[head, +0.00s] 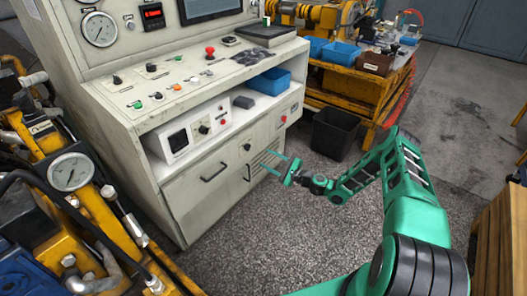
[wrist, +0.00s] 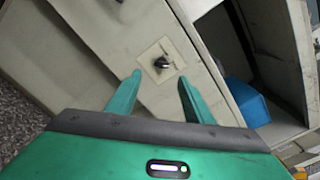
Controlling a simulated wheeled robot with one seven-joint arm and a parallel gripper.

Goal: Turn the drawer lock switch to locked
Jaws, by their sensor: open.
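The drawer lock switch (wrist: 161,63) is a small dark knob on a pale square plate, on the light drawer front (wrist: 110,40). In the head view the switch (head: 247,146) is a small dark spot on the front of the grey console cabinet. My green gripper (head: 268,161) is open and empty, in front of the cabinet with its fingers toward the drawer front. In the wrist view the gripper (wrist: 160,77) has its fingertips below the knob, one on each side of it. The knob appears apart from both fingers. Its exact setting is too small to read.
Above the drawers is an open shelf with a white instrument box (head: 185,136) and a blue bin (head: 270,81). A black bin (head: 335,133) stands on the floor right of the cabinet. Yellow machinery (head: 85,200) is at left. The floor in front is clear.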

